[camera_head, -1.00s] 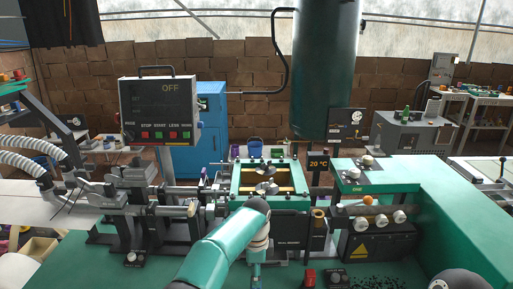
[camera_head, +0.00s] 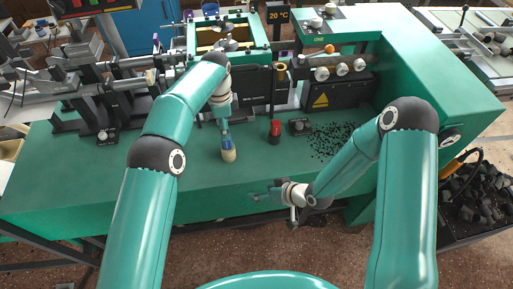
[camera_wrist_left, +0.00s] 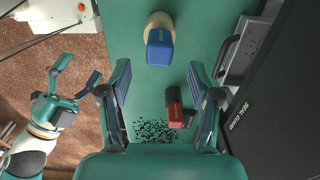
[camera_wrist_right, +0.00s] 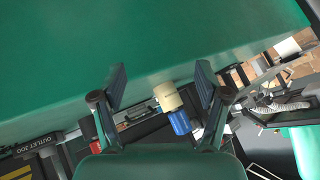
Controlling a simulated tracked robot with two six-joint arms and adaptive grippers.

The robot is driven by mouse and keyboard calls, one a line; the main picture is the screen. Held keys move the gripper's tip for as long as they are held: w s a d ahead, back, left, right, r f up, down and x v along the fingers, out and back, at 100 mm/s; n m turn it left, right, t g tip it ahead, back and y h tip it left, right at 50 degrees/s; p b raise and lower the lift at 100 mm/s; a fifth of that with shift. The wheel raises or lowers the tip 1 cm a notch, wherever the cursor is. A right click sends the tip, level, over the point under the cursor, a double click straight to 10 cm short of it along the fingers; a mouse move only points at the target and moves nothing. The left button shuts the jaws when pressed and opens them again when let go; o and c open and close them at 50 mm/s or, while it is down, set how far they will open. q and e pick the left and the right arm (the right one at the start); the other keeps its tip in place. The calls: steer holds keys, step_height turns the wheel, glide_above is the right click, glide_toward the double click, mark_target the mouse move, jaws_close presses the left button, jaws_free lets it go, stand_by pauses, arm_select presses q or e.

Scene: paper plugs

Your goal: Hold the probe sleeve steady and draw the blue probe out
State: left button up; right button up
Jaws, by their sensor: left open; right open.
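A beige probe sleeve (camera_head: 229,156) with a blue probe (camera_head: 226,143) in its end is on the green bench top. In the left wrist view, the blue probe (camera_wrist_left: 160,48) and beige sleeve (camera_wrist_left: 158,22) are just beyond my fingertips. My left gripper (camera_head: 225,122) is open and empty, just above and behind the probe. My right gripper (camera_head: 260,197) is open and empty at the bench's front edge, right of the sleeve. In the right wrist view, the sleeve (camera_wrist_right: 167,97) and probe (camera_wrist_right: 180,122) appear between the open fingers, farther off.
A small black block (camera_head: 299,127) and scattered black granules (camera_head: 332,139) lie farther right. The green-framed machine (camera_head: 229,38) is behind. The bench left of the sleeve is clear.

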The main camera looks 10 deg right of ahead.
mark_target(227, 147)
steer(key=w+r+n+y, duration=0.1)
steer(key=w+r, duration=0.1)
steer(key=w+a+r+n+t+y, duration=0.1)
steer(key=w+r+n, duration=0.1)
steer(key=w, duration=0.1)
steer(key=w+r+n+y, duration=0.1)
steer(key=w+n, duration=0.1)
steer(key=shift+w+a+r+t, duration=0.3)
steer(key=shift+w+r, duration=0.1)
steer(key=w+a+f+n, duration=0.1)
steer(key=w+a, duration=0.1)
steer(key=w, duration=0.1)
steer(key=w+a+n+y, duration=0.1)
steer(key=w+a, duration=0.2)
steer(key=w+a+f+n, duration=0.1)
steer(key=w+a, duration=0.1)
steer(key=w, duration=0.1)
steer(key=shift+w+a+f, duration=0.15)
steer(key=shift+a+f, duration=0.15)
steer(key=shift+f, duration=0.05)
